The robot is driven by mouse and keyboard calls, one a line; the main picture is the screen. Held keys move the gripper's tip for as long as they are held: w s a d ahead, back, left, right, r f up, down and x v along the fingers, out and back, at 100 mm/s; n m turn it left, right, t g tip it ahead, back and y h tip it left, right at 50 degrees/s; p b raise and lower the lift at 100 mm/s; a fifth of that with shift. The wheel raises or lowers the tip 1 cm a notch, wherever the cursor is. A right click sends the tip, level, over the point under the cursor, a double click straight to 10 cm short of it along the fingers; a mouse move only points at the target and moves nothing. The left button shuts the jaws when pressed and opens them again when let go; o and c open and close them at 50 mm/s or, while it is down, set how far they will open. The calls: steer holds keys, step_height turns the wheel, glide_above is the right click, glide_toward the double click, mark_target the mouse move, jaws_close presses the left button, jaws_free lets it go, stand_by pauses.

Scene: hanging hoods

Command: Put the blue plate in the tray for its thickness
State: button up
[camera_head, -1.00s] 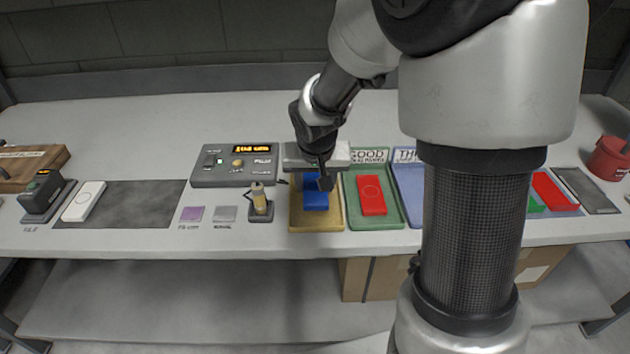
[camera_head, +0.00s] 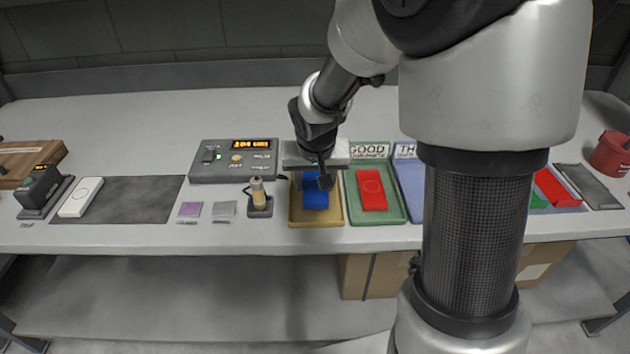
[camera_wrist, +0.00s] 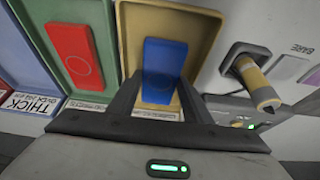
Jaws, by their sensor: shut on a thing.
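The blue plate (camera_head: 315,197) is at the tan tray (camera_head: 316,222), the left one of a row of labelled trays; it also shows in the wrist view (camera_wrist: 163,66). My gripper (camera_head: 322,180) is above that tray, its fingers shut on the near end of the plate in the wrist view (camera_wrist: 158,103). I cannot tell whether the plate touches the tray floor. The tan tray's label is mostly hidden by my gripper. To its right are a green tray (camera_head: 378,220) labelled GOOD, holding a red plate (camera_head: 372,190), and a blue tray (camera_head: 410,185) whose label begins TH, reading THICK in the wrist view.
A probe in a stand (camera_head: 259,198) is close left of the tan tray. A grey gauge box (camera_head: 233,162) is behind it. My arm hides the table right of the blue tray.

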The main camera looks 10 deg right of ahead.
steer(key=shift+f+b, duration=0.55)
steer(key=shift+f, duration=0.05)
steer(key=o, duration=1.2)
steer(key=shift+o, duration=0.2)
